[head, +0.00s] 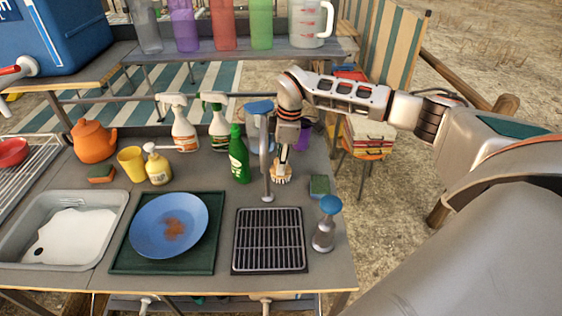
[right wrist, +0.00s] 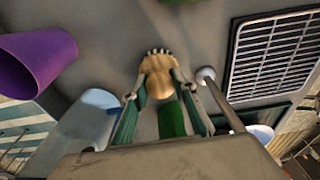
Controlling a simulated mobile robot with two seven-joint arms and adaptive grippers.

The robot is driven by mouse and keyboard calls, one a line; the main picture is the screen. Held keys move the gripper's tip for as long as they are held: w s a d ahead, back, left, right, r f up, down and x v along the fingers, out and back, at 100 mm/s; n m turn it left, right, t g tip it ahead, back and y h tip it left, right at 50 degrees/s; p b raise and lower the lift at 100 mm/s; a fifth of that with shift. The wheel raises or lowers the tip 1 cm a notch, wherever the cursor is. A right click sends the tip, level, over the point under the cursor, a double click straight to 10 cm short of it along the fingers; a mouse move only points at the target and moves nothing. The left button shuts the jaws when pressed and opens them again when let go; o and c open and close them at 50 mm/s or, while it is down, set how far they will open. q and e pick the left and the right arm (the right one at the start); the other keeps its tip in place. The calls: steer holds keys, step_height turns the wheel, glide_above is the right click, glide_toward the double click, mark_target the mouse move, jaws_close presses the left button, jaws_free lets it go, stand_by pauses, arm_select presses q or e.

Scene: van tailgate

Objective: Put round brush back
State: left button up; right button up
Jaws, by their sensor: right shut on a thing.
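The round brush (head: 282,173) has a light wooden head with pale bristles. My right gripper (head: 287,148) is shut on it and holds it upright, bristles down, just right of the metal tap. In the right wrist view the brush (right wrist: 157,78) sits between the two fingers of my right gripper (right wrist: 160,112), its bristles towards the grey counter. I cannot tell whether the bristles touch the counter. A purple cup (head: 303,136) stands at the back right, partly hidden by my right arm; it shows large in the right wrist view (right wrist: 38,62). My left gripper is not in view.
The tap (head: 265,160) stands close left of the brush, with a green bottle (head: 238,158) beyond it. A sponge (head: 319,186), a blue-topped dispenser (head: 326,225) and a black rack (head: 269,240) are in front. A blue plate (head: 150,222) lies on a green tray (head: 120,262).

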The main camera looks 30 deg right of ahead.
steer(key=o, duration=1)
steer(key=shift+f, duration=0.15)
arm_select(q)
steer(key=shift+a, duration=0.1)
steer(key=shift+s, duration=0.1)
arm_select(e)
steer(key=shift+r, duration=0.4)
steer(key=r, duration=0.3)
steer(key=r+b, duration=0.1)
steer(key=r, duration=0.2)
steer(key=d+r, duration=0.1)
steer(key=r, duration=0.3)
steer(key=shift+s, duration=0.3)
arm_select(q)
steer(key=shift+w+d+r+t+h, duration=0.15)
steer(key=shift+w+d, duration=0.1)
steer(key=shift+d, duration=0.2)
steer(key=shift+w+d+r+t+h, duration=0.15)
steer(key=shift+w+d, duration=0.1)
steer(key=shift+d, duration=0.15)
arm_select(e)
steer(key=shift+s+d+r, duration=0.1)
steer(key=shift+d+r, duration=0.05)
steer(key=shift+r, duration=0.6)
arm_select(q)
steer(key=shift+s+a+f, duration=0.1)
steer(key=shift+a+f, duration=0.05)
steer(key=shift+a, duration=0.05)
